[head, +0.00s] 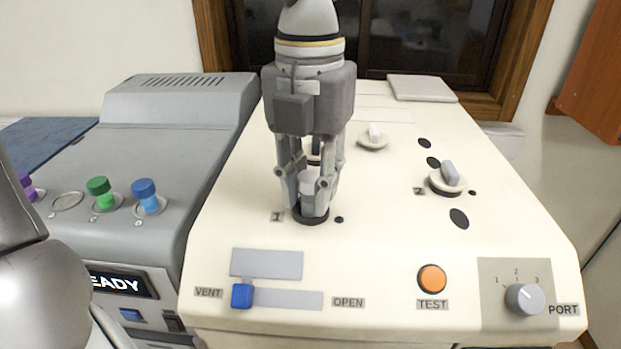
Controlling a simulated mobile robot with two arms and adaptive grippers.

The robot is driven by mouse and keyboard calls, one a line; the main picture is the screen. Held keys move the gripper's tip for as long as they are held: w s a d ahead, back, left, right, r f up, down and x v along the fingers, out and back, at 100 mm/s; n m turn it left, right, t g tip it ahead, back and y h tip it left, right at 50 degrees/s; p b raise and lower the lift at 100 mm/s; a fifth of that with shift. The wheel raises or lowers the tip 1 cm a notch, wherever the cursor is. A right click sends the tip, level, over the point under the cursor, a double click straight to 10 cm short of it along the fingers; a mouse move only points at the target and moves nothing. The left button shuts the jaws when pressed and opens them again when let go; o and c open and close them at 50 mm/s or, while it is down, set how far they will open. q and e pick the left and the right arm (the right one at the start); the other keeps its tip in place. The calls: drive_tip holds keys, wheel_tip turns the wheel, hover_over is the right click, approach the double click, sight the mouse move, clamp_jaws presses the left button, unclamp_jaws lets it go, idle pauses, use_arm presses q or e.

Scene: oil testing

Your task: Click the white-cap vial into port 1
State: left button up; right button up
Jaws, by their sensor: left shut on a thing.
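My left gripper (310,193) points straight down over port 1 (311,216) on the cream tester panel (380,235). It is shut on the white-cap vial (311,182), whose pale top shows between the fingers. The vial looks upright, with its lower end at the dark ring of port 1. The fingers partly hide the vial and the ring, so I cannot tell how deep it sits. My right gripper is not in view.
Port 2 (446,183) holds a grey piece at the right. A blue vent slider (242,296), orange TEST button (432,279) and port knob (524,299) line the front. The grey machine at left carries green-capped (99,188) and blue-capped (146,192) vials.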

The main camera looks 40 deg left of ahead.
use_arm(q)
drive_tip(key=shift+f+b, duration=0.45)
drive_tip(key=shift+b, duration=0.05)
idle(0.7)
drive_tip(key=o, duration=1.1)
drive_tip(key=shift+c, duration=0.2)
drive_tip(key=shift+r, duration=0.1)
wheel_tip(320, 180, up, 12)
